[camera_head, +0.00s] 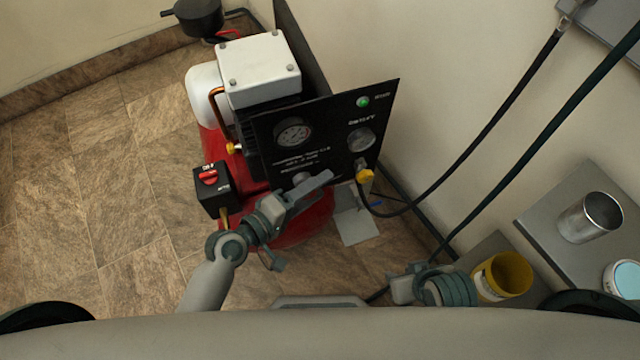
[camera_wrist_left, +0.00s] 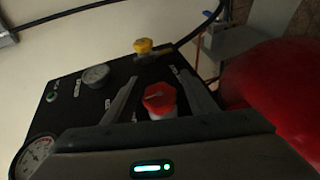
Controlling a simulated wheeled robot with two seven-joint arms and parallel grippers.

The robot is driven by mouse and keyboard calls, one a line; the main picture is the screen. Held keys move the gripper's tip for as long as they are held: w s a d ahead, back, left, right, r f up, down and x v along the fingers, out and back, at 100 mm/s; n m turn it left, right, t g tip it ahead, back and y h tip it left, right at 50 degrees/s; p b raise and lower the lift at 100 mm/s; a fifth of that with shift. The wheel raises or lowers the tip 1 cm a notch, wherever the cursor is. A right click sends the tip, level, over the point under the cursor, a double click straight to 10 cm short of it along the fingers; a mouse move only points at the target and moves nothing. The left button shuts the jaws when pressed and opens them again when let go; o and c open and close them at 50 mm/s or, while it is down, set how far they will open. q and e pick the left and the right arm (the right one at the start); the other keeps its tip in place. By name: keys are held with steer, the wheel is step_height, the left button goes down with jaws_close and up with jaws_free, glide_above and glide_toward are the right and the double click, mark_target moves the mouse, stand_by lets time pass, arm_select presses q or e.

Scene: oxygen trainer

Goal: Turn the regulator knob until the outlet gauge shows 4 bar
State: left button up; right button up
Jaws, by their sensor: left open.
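The black panel (camera_head: 335,112) carries a large gauge (camera_head: 293,133) at left and a smaller gauge (camera_head: 361,139) at right, apparently the outlet gauge. The smaller gauge also shows in the left wrist view (camera_wrist_left: 96,76); its reading is too small to tell. The red regulator knob (camera_wrist_left: 159,97) on a white collar appears between my left fingers in the wrist view; in the head view my gripper mostly hides it. My left gripper (camera_head: 312,188) is open at the panel's lower part; contact with the knob cannot be told. My right gripper (camera_head: 402,289) is low at the centre right, its jaws unclear.
A yellow valve knob (camera_head: 365,176) with a black hose is beside the panel's lower right. A red compressor tank (camera_head: 305,228) and a black switch box (camera_head: 215,198) are near my left arm. A yellow cup (camera_head: 505,275) and metal cup (camera_head: 590,218) stand right. Floor at left is clear.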

arm_select(q)
steer(key=shift+w+d+f, duration=0.15)
steer(key=shift+w+d, duration=0.25)
steer(key=shift+d, duration=0.1)
steer(key=shift+c, duration=0.4)
steer(key=c, duration=1)
